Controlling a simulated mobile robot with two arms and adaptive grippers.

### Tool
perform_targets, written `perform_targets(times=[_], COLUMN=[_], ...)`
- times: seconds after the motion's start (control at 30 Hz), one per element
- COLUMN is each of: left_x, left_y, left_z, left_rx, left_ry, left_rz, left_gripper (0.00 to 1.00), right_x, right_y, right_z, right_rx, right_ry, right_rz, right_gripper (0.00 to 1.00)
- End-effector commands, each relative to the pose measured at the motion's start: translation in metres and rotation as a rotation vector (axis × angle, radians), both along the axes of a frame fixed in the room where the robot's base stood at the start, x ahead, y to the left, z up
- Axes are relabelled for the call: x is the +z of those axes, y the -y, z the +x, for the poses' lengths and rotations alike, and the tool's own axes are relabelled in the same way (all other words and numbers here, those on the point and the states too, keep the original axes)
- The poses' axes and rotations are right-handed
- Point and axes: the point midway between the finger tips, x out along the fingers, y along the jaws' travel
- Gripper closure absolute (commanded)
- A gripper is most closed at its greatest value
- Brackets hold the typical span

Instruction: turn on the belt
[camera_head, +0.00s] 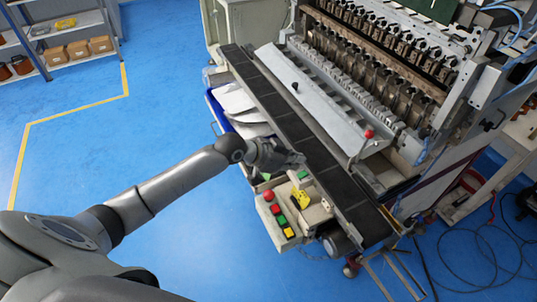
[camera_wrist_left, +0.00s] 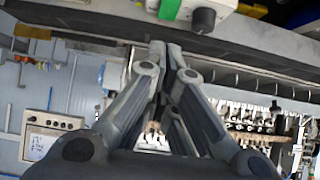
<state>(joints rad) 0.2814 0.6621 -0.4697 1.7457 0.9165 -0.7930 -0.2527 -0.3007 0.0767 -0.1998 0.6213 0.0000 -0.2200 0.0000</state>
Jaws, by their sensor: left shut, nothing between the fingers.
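The belt (camera_head: 285,120) is a long dark conveyor running diagonally along the front of the winding machine. Near its lower end is a beige control box (camera_head: 262,206) with a red round knob (camera_head: 268,195), a red button (camera_head: 274,209), a green button (camera_head: 281,220) and a yellow button (camera_head: 289,232). My left gripper (camera_head: 298,159) is shut and empty, beside the belt and above the control box in the picture. In the left wrist view its closed fingers (camera_wrist_left: 166,46) point towards a dark edge. Beyond are a green part (camera_wrist_left: 170,9) and a black knob (camera_wrist_left: 203,19) on a pale panel. My right gripper is not in view.
A blue tray (camera_head: 217,115) with pale sheets lies left of the belt. The winding machine (camera_head: 400,80), with a red-knobbed lever (camera_head: 369,134), stands to the right. Shelves (camera_head: 60,35) are at the upper left. Cables (camera_head: 480,250) lie at the lower right. The blue floor left is clear.

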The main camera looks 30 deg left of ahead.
Motion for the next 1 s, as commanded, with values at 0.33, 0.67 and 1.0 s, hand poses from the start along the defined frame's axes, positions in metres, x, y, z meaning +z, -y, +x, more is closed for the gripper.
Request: perform_targets(times=[0.33, 0.67, 1.0], left_x=[0.027, 0.043, 0.044], left_y=[-0.034, -0.046, -0.046], left_z=[-0.044, -0.059, -0.06], left_rx=[0.0, 0.001, 0.0], left_ry=[-0.001, -0.001, -0.001], left_rz=[0.005, 0.002, 0.001], left_gripper=[1.0, 1.0, 1.0], right_x=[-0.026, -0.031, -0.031], right_y=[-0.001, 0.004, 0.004], right_z=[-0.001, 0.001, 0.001], right_rx=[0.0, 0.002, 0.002], right_ry=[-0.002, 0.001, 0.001], right_rz=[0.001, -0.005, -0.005], right_gripper=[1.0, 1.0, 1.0])
